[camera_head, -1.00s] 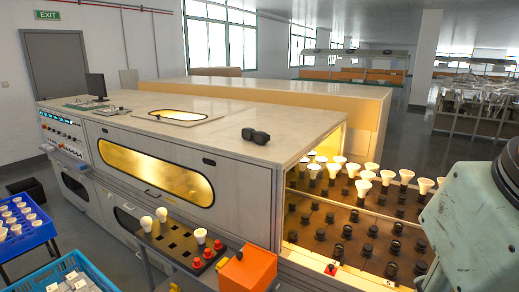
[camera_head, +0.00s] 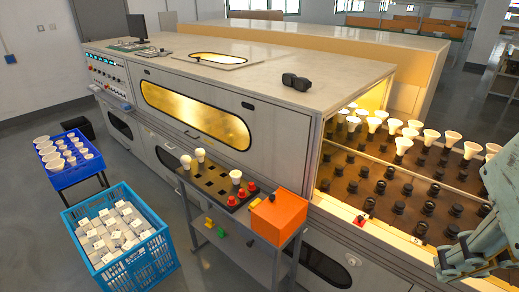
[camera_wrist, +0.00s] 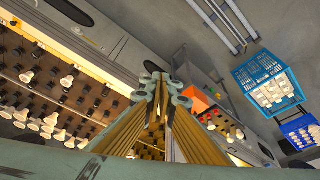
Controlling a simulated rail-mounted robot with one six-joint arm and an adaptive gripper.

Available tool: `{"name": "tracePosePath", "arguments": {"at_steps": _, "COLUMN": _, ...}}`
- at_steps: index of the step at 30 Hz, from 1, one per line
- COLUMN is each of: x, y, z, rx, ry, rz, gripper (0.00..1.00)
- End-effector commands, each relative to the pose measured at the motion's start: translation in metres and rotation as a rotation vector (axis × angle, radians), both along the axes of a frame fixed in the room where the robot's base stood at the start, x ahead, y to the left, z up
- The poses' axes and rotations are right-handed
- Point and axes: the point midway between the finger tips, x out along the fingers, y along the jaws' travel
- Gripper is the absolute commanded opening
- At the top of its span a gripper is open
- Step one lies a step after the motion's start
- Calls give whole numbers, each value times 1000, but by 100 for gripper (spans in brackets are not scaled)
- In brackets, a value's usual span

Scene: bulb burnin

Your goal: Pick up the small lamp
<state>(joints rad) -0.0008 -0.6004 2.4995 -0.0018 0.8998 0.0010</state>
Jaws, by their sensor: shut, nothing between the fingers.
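Several lit white lamps (camera_head: 403,144) stand in dark sockets on the rack at the right. Three white lamps (camera_head: 235,177) stand on the dark tray of the small cart. The blue tray (camera_head: 75,189) at the left holds several white lamps of larger and smaller size (camera_head: 71,161). I cannot tell which one is the small lamp. My gripper (camera_head: 440,264) is at the lower right edge, near the front of the rack and apart from every lamp. In the wrist view its fingertips (camera_wrist: 161,87) come together, shut and empty.
A blue crate (camera_head: 158,263) of white boxes stands on the floor at the left. An orange box (camera_head: 277,217) and red pieces sit on the cart (camera_head: 209,209). The long grey machine (camera_head: 290,107) fills the middle, with dark goggles (camera_head: 296,82) on top.

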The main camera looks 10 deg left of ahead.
Motion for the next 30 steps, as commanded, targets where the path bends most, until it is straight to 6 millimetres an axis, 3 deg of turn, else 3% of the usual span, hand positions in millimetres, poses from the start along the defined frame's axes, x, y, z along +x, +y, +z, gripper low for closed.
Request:
{"name": "tracePosePath", "arguments": {"at_steps": 14, "x": 0, "y": 0, "z": 0, "rx": 0, "ry": 0, "rz": 0, "gripper": 1}}
{"name": "tracePosePath", "arguments": {"at_steps": 30, "x": 0, "y": 0, "z": 0, "rx": 0, "ry": 0, "rz": 0, "gripper": 49}}
